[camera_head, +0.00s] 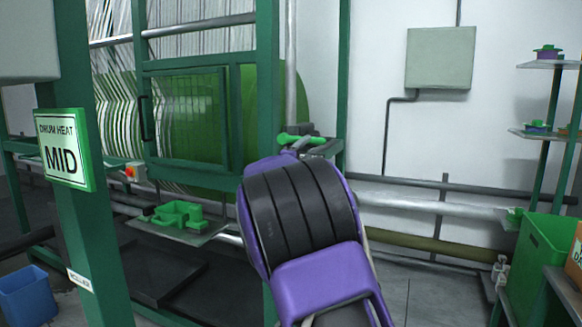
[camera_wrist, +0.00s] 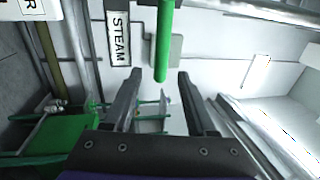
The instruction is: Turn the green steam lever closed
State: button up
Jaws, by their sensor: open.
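The green steam lever (camera_head: 288,138) shows as a short bar just above my purple and black arm in the head view. In the wrist view the green lever (camera_wrist: 164,40) hangs down from the top edge, its rounded end near the level of my fingertips. My gripper (camera_wrist: 160,75) is open, with one dark finger on each side of the lever's end. I see a gap on both sides, and cannot tell how deep the lever sits between the fingers. A white STEAM label (camera_wrist: 117,38) is left of the lever. My arm hides most of the gripper in the head view.
A green machine frame (camera_head: 268,80) with a large green drum (camera_head: 292,95) stands left of the lever. Pipes (camera_head: 440,216) run along the wall at right. A green crate (camera_head: 545,262) stands at far right, and a blue bin (camera_head: 27,295) at lower left.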

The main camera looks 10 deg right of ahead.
jog(key=v, duration=1)
jog(key=shift+s, duration=0.15)
jog(key=shift+a+f, duration=0.1)
jog(key=shift+a, duration=0.05)
